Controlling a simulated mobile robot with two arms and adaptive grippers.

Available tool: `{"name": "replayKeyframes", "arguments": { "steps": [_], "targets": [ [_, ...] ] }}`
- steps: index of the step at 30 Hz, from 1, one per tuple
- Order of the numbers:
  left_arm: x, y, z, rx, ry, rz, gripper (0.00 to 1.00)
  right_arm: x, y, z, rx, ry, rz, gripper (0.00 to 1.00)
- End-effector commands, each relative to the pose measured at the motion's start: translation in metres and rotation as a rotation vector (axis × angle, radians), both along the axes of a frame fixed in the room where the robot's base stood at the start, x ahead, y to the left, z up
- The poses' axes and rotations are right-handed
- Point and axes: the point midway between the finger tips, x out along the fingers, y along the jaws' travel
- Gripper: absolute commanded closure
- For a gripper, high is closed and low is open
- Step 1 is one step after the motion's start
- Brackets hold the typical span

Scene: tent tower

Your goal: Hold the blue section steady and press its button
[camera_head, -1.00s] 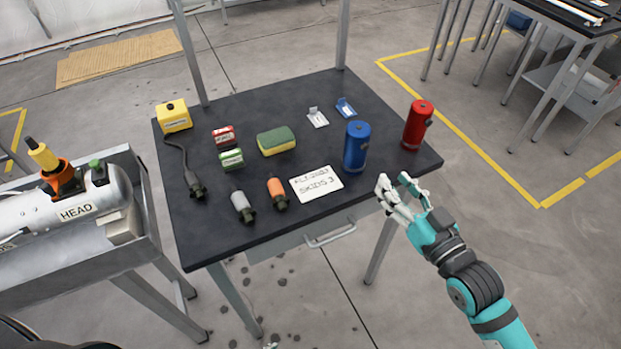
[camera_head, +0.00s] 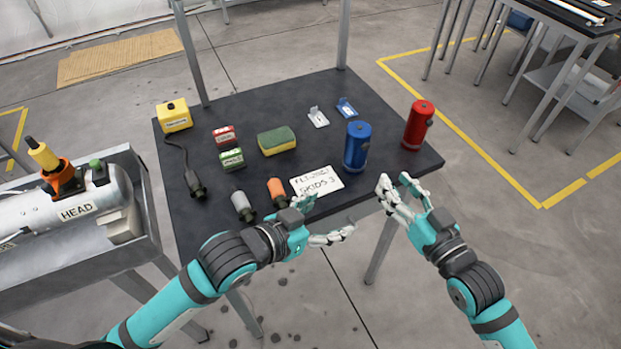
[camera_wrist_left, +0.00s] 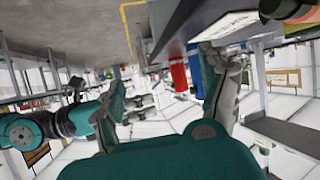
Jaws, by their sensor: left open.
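The blue section (camera_head: 357,147) is an upright blue cylinder with a small grey knob on its side, near the table's right front edge. It also shows partly in the left wrist view (camera_wrist_left: 193,62), behind my fingers. My left gripper (camera_head: 327,218) is open and empty at the table's front edge, left of and nearer than the blue section, close to the white sign. My right gripper (camera_head: 395,180) has its fingers apart and empty, just off the front edge, right of and nearer than the blue section. Neither gripper touches the blue section.
A red cylinder (camera_head: 418,125) stands right of the blue one. A white handwritten sign (camera_head: 317,182), an orange-grey connector (camera_head: 277,191) and a grey connector (camera_head: 242,205) lie left. A sponge (camera_head: 276,141) and small boxes sit further back. A cart (camera_head: 150,243) stands at left.

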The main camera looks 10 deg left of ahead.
Motion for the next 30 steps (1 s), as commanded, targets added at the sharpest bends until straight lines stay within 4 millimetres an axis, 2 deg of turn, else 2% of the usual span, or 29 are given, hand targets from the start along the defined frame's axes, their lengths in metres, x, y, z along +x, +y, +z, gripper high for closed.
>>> {"name": "replayKeyframes", "arguments": {
  "steps": [1,4,10,17,30],
  "targets": [
    [0.013,0.009,0.015,0.006,-0.025,0.034,0.22,0.000,0.000,0.000,0.000,0.000,0.000,0.62],
    [0.031,0.023,0.033,0.011,-0.051,0.092,0.22,0.000,0.000,0.000,0.000,0.000,0.000,0.62],
    [0.047,0.033,0.047,0.010,-0.071,0.143,0.22,0.000,0.000,0.000,0.000,0.000,0.000,0.62],
    [0.073,0.019,0.036,0.009,-0.070,0.144,0.22,0.000,0.000,0.000,0.000,0.000,0.000,0.62],
    [0.144,-0.020,0.002,0.012,-0.071,0.142,0.22,0.000,0.000,0.000,0.000,0.000,0.000,0.62]
  ]
}}
